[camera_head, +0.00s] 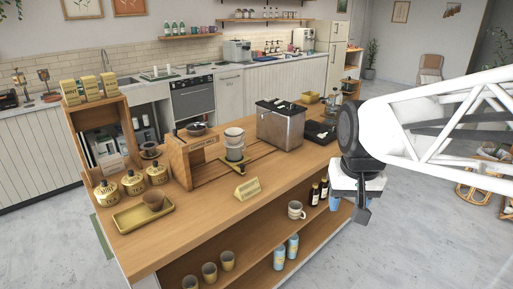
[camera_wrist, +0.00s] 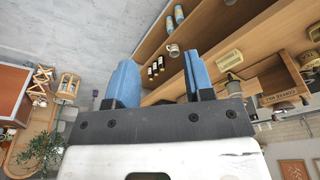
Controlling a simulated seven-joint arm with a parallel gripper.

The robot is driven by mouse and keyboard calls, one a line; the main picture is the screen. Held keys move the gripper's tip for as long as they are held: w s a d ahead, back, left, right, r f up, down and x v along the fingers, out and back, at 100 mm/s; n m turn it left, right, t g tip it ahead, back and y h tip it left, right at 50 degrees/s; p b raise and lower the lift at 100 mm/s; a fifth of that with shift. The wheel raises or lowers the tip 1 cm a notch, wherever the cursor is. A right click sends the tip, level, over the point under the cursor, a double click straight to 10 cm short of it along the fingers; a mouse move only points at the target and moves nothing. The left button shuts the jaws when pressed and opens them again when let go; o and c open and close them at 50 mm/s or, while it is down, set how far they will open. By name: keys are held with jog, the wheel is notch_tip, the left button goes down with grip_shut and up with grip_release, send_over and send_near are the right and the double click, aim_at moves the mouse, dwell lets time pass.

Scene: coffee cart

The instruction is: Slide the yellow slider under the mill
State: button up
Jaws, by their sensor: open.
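The yellow slider (camera_head: 231,168) lies low on the counter, to the right of the wooden mill (camera_head: 179,161). My gripper (camera_head: 350,211) is open and empty, beyond the counter's right front edge and well apart from the slider. Its blue fingers stand wide apart in the wrist view (camera_wrist: 160,64).
A steel box (camera_head: 281,128) stands to the right of the slider. A small yellow sign (camera_head: 247,189) stands in front of it. Gold canisters (camera_head: 133,182) and a yellow tray (camera_head: 133,219) are at the left. A mug (camera_head: 296,210) and bottles are on the shelf below.

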jog(key=w+a+r, duration=0.1)
jog(key=w+a, duration=0.1)
jog(key=w, duration=0.6)
jog(key=w+a, duration=0.3)
jog(key=w, duration=0.5)
jog(key=g, duration=0.2)
send_over(242, 164)
jog(key=f, duration=1.7)
jog(key=shift+s+d+f, duration=0.25)
jog(key=shift+s+d, duration=0.1)
jog(key=shift+w+a+f, duration=0.3)
jog(key=shift+f, duration=0.05)
jog(key=shift+f, duration=0.1)
jog(key=shift+f, duration=3.85)
jog(key=shift+c, duration=0.5)
